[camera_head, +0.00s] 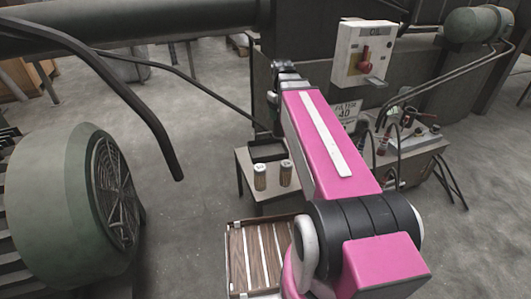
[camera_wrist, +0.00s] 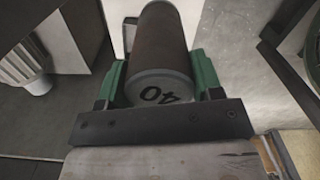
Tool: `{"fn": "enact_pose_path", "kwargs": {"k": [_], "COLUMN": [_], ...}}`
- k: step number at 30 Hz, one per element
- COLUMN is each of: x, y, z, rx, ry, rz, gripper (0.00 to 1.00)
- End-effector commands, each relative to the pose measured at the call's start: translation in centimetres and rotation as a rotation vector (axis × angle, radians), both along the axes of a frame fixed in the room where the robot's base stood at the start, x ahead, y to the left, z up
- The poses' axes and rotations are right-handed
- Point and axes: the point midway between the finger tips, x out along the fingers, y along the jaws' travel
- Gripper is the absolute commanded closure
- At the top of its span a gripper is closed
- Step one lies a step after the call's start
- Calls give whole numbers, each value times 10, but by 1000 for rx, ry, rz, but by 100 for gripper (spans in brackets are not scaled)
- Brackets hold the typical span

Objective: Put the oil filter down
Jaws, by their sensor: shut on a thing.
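The oil filter (camera_wrist: 160,50) is a dark brown cylinder with a grey end marked "40" in the wrist view. My gripper (camera_wrist: 158,78) is shut on it, with a green finger on each side. In the head view my gripper (camera_head: 273,103) is at the far end of my pink arm, beyond the small table and mostly hidden by the arm. The held filter cannot be made out there. The sign (camera_head: 346,112) reading "FILTER 40" hangs below the switch box.
A slatted wooden crate (camera_head: 231,262) stands in front. A green motor (camera_head: 60,210) is at left. A red-switch box (camera_head: 362,55) and a hose-covered unit (camera_head: 415,155) are at right.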

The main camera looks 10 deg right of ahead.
Motion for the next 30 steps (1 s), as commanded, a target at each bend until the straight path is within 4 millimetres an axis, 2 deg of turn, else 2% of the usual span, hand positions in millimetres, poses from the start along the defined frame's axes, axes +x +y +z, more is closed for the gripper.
{"fn": "enact_pose_path", "kwargs": {"k": [6, 18, 24, 30], "x": [24, 55, 62, 67], "y": [-9, -25, -31, -32], "z": [-38, -109, -133, -142], "rx": [0, 1, 2, 0], "ry": [2, 2, 1, -1], "rz": [304, 860, 1046, 1117], "gripper": [70, 70, 70, 70]}}
